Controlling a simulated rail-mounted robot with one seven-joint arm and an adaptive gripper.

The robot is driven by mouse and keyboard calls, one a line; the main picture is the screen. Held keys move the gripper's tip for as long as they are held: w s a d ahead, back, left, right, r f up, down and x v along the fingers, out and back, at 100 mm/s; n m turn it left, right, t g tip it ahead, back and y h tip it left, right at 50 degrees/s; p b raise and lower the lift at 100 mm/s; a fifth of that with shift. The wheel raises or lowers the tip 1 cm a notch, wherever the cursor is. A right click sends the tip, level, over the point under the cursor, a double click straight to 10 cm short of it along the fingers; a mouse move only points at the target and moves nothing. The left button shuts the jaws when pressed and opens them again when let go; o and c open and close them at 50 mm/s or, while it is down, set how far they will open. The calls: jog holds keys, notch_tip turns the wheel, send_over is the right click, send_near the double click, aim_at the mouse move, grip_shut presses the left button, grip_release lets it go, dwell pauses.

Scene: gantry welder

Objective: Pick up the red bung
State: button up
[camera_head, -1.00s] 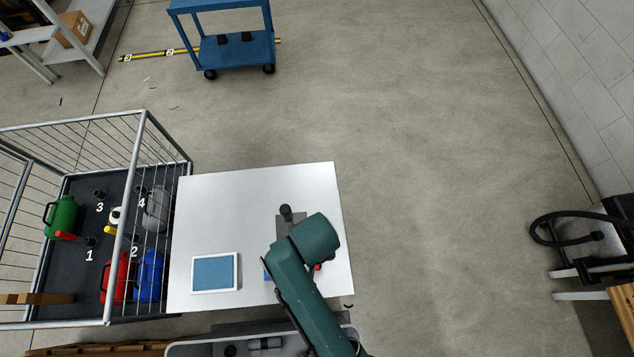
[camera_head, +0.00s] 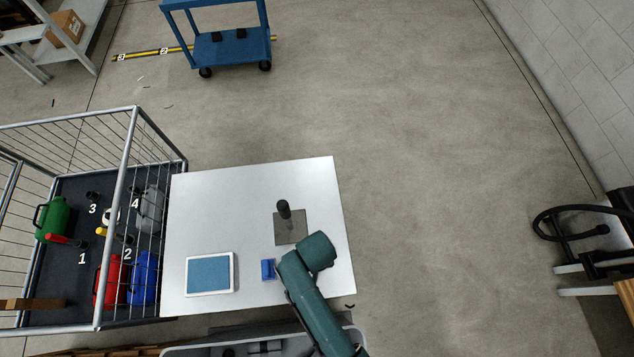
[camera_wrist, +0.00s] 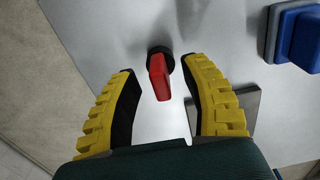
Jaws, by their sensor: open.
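The red bung (camera_wrist: 158,78) is in the wrist view, with a black round end at its top, against the pale table top. My gripper (camera_wrist: 160,68) has its two yellow-and-black fingers spread on either side of the bung, with a gap on both sides. Nothing is held; how far the fingertips are above the table I cannot tell. In the head view my green arm covers the bung and the gripper.
On the white table (camera_head: 240,195) are a grey plate (camera_head: 289,233) with a black upright post (camera_head: 284,209), a blue block (camera_head: 267,269) and a blue-faced panel (camera_head: 209,273). A wire cage (camera_head: 133,150) with cans stands left. A blue cart (camera_head: 228,50) is behind.

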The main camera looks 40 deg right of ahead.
grip_shut()
dwell(0.4)
jog(key=shift+r, duration=0.1)
